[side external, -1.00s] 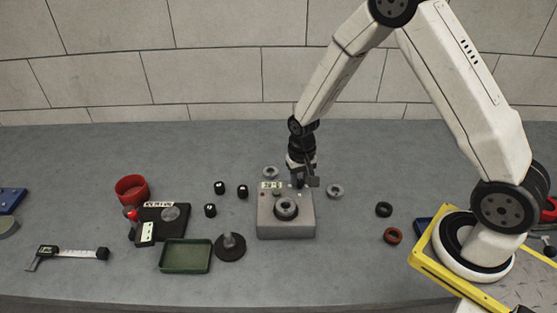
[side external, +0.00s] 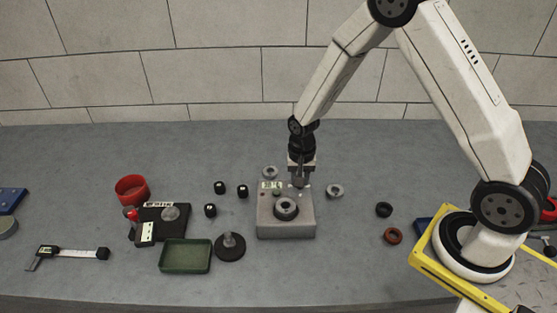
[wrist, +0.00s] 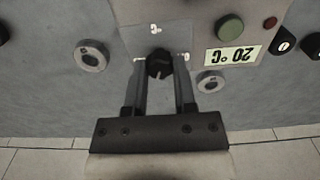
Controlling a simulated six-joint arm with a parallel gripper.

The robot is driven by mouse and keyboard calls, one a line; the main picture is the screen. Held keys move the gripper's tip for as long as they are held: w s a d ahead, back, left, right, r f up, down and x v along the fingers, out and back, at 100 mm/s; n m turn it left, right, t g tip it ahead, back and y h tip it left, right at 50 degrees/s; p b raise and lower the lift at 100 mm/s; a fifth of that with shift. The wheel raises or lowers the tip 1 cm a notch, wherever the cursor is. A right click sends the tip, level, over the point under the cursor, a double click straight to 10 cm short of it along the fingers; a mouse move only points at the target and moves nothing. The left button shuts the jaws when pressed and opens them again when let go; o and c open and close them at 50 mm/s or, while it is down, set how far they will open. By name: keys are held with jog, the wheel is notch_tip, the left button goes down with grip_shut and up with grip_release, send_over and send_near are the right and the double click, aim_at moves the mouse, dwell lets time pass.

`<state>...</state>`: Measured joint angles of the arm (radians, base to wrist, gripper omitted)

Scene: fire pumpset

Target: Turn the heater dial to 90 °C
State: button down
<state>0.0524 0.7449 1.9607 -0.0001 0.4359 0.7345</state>
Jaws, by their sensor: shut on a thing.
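The grey heater box (side external: 286,222) stands mid-table in the side view, with a round ring fitting on top. Its black dial (wrist: 158,63) shows in the wrist view, with printed marks around it and a small white mark on it. The display (wrist: 234,56) shows upside down and reads 20 °C. My gripper (wrist: 160,72) points down at the back right of the box top, its two fingers shut on either side of the dial. In the side view my gripper (side external: 300,181) hides the dial.
A green button (wrist: 230,27) and a small red light (wrist: 270,22) sit near the display. Grey rings (side external: 335,191) lie close beside and behind the box. Small black caps (side external: 243,191), a green tray (side external: 185,256) and a dark disc with a post (side external: 230,247) are to the left.

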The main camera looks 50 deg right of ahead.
jog(key=shift+c, duration=2.1)
grip_release()
jog(key=shift+r, duration=0.2)
jog(key=shift+r, duration=3.75)
jog(key=shift+s+a+r+n, duration=0.1)
jog(key=shift+s+r+n, duration=0.3)
jog(key=shift+s+r, duration=0.05)
jog(key=s+a+r+n+t, duration=0.1)
jog(key=s+r+n, duration=0.1)
jog(key=s+n, duration=0.2)
jog(key=s+a+r+n+t, duration=0.1)
jog(key=s+r+n, duration=0.1)
jog(key=s+n, duration=0.2)
jog(key=shift+s+r+t, duration=0.3)
jog(key=shift+s+r, duration=0.1)
jog(key=shift+s, duration=1.4)
